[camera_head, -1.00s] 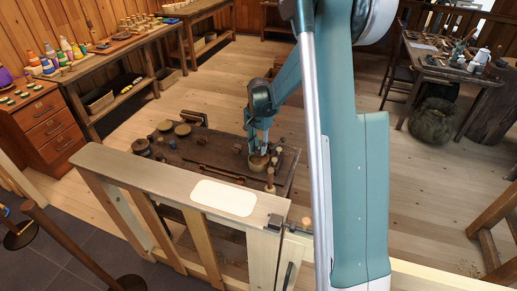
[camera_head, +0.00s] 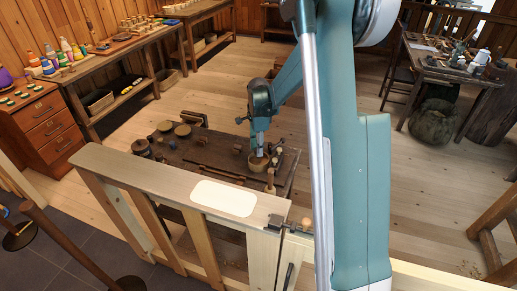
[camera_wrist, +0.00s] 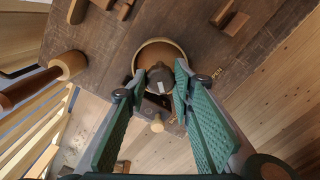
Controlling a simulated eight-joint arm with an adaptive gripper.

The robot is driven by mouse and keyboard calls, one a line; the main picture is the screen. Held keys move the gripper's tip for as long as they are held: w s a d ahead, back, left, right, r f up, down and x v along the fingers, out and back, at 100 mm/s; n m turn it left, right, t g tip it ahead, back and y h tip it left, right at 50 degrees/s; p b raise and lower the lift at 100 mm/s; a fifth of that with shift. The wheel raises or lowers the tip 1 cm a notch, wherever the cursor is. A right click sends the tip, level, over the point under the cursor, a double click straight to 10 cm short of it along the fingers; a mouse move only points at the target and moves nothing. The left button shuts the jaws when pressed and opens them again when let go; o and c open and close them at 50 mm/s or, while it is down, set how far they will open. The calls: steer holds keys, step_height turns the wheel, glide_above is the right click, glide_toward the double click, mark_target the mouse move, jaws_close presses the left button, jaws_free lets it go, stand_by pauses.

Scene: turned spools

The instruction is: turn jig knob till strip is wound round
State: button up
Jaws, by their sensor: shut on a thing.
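The jig knob (camera_wrist: 160,78) is a dark rounded piece with a small pale mark, in the wrist view. It sits inside or over a round wooden rim (camera_wrist: 150,47); I cannot tell how they join. My gripper (camera_wrist: 159,84) has its two green ribbed fingers on either side of the knob, shut on it. In the head view my gripper (camera_head: 258,146) points down at the round wooden piece (camera_head: 258,164) on the dark workbench (camera_head: 215,165). The fingers hide much of the knob there. I cannot make out the strip in either view.
A pale wooden rail (camera_head: 150,177) with a white plate (camera_head: 223,198) stands in front of the workbench. Round lids and wooden pieces lie at the bench's left. An upright wooden peg (camera_head: 270,181) stands close to my gripper. Side tables stand farther off.

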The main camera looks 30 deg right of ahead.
stand_by(0.4)
steer(key=o, duration=0.9)
steer(key=shift+r, duration=0.15)
steer(key=shift+r, duration=5.9)
